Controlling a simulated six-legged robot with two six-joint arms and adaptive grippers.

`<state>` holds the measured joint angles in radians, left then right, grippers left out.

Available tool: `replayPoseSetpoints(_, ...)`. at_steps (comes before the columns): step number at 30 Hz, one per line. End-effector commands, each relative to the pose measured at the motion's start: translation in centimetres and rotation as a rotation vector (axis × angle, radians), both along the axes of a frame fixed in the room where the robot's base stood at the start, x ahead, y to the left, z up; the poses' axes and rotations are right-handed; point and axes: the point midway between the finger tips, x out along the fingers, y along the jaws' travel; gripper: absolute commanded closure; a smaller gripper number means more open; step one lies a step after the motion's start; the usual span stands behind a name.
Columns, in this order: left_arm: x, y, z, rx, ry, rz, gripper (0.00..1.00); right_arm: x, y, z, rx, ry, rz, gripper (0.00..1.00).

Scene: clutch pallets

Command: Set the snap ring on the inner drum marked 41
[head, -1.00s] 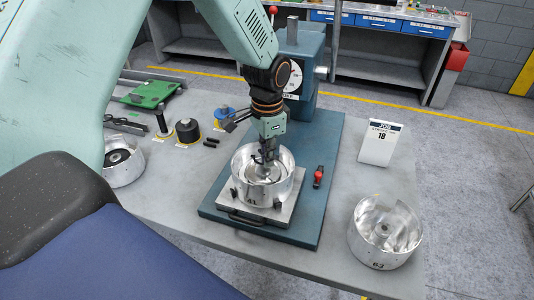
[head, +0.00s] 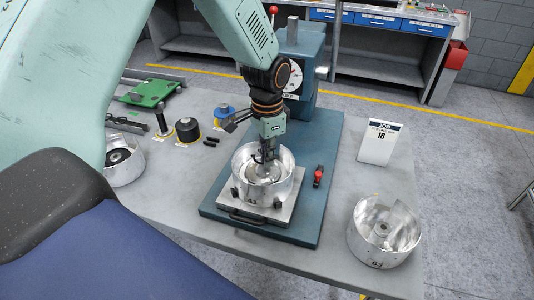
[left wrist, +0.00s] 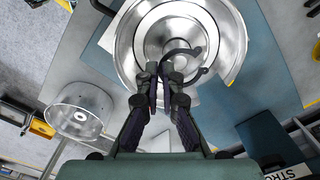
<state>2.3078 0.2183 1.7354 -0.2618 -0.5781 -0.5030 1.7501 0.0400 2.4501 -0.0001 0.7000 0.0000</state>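The drum marked 41 (head: 250,195) stands upright on a metal plate on the blue press base. It also fills the top of the left wrist view (left wrist: 236,38). My left gripper (head: 266,158) points down inside the drum's open top. In the left wrist view my left gripper's fingertips (left wrist: 159,70) are close together on the dark, thin, curved snap ring (left wrist: 186,51). The ring sticks out past the fingers over the drum's bright inside. Whether the ring touches the inner hub is hard to tell. My right gripper is in neither view.
A drum marked 63 (head: 385,235) stands at the table's right front, and another drum (head: 124,165) at the left. A job card reading 18 (head: 379,145), a red-and-black handle (head: 318,176) and the press (head: 303,65) are near. Bare table lies before the card.

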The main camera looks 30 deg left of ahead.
Motion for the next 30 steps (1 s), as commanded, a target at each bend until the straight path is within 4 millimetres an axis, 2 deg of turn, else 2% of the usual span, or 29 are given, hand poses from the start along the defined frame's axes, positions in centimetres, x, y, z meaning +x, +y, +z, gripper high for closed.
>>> replayPoseSetpoints(30,-0.11,0.27,-0.02,0.001,0.001,0.0,1.0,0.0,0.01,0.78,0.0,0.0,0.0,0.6)
